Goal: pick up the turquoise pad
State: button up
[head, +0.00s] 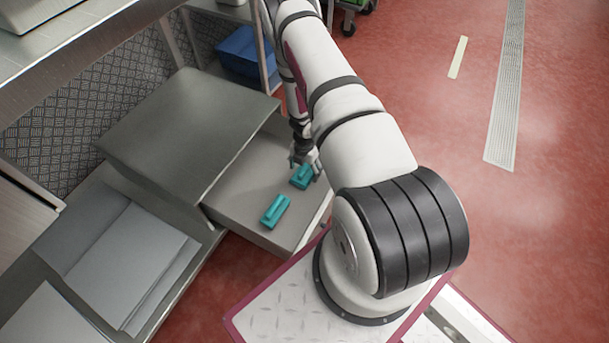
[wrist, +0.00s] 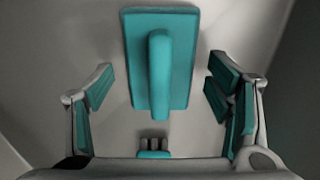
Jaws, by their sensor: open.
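A turquoise pad with a raised bar handle (wrist: 180,85) lies flat in the wrist view, centred between my fingers. My gripper (wrist: 159,80) is open, with one finger on each side of the pad and a gap to both. In the head view, my gripper (head: 304,160) is low over the far turquoise pad (head: 302,178) and partly hides its far end. A second turquoise pad (head: 275,211) lies nearer to me on the same grey surface, clear of the gripper. My fingers have turquoise inner faces.
The pads lie on a grey drawer-like surface (head: 240,211) beside and below a raised metal top (head: 185,125). Grey sheets (head: 130,265) lie on a metal shelf at the left. A blue bin (head: 240,52) stands behind. Open red floor lies to the right.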

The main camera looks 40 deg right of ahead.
jog(key=shift+r, duration=0.1)
jog(key=c, duration=1.5)
notch_tip(320, 180, up, 10)
jog(key=p, duration=0.4)
jog(key=shift+p, duration=0.3)
jog(key=shift+r, duration=0.15)
notch_tip(320, 180, up, 7)
jog(key=p, duration=0.6)
send_over(304, 168)
notch_tip(304, 168, down, 7)
jog(key=b, duration=0.6)
jog(key=shift+d, duration=0.1)
notch_tip(304, 168, up, 7)
jog(key=p, duration=0.6)
notch_tip(304, 168, down, 7)
jog(key=b, duration=0.6)
jog(key=shift+f, duration=0.2)
